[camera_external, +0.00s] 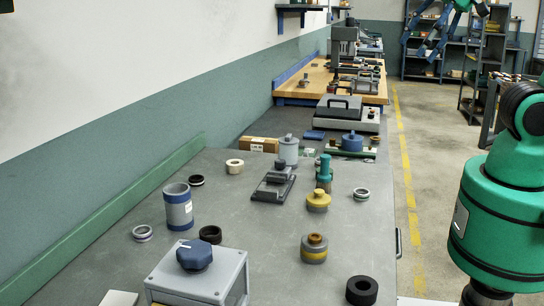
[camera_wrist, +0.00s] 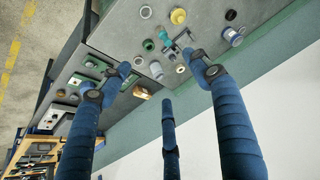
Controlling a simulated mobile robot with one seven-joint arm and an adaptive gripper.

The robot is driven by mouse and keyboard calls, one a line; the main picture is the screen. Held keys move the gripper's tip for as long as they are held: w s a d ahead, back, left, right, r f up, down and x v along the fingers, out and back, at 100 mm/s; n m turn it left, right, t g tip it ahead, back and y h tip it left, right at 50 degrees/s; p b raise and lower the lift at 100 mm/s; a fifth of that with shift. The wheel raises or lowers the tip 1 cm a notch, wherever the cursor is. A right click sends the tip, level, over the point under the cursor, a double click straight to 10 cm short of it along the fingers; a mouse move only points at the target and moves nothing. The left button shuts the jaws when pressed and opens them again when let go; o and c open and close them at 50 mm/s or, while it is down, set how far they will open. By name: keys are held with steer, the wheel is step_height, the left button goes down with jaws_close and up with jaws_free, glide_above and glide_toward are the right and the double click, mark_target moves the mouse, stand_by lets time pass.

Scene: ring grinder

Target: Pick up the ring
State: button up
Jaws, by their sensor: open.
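Several rings lie on the grey bench, and I cannot tell which one the task names. In the external view there are a white ring (camera_external: 235,166), a black ring (camera_external: 196,180), a silver ring (camera_external: 142,233), a second silver ring (camera_external: 361,194), a dark ring (camera_external: 210,234) and a thick black ring (camera_external: 362,290). My gripper (camera_external: 428,42) is high at the top right, well away from them. In the wrist view its blue fingers (camera_wrist: 163,78) are spread open and empty; the white ring (camera_wrist: 180,69) shows beyond them.
On the bench (camera_external: 110,262) stand a grey-blue cylinder (camera_external: 178,207), a grey box with a blue knob (camera_external: 195,275), a dark fixture (camera_external: 273,185) and yellow-grey knobbed parts (camera_external: 317,199). A green rail (camera_external: 110,215) edges the wall side. The floor right of the bench shows a yellow line (camera_external: 407,170).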

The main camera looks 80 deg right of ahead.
steer(key=shift+c, duration=0.2)
stand_by(0.6)
steer(key=w+a+f+g+p, duration=0.1)
steer(key=w+a, duration=0.5)
steer(key=w, duration=0.7)
steer(key=w+a+f+g, duration=0.1)
steer(key=w+a, duration=0.4)
steer(key=w, duration=0.7)
steer(key=w+a+f+g, duration=0.1)
steer(key=w+a+f, duration=0.7)
steer(key=a+f, duration=0.2)
steer(key=w+a+f, duration=0.8)
steer(key=a+f, duration=0.2)
steer(key=f, duration=0.3)
steer(key=shift+w+f+n+g+p, duration=0.25)
steer(key=shift+w+n+g+p, duration=0.15)
steer(key=shift+p, duration=0.05)
steer(key=shift+f, duration=0.15)
steer(key=shift+w+a+f+b, duration=0.1)
steer(key=shift+w+f+b, duration=0.1)
steer(key=shift+f, duration=1.15)
steer(key=shift+w+d+f+b, duration=0.1)
steer(key=shift+w+f, duration=0.15)
steer(key=shift+f, duration=1.15)
steer(key=shift+w+a+f+b, duration=0.1)
steer(key=shift+w+f+b, duration=0.1)
steer(key=shift+f, duration=1.15)
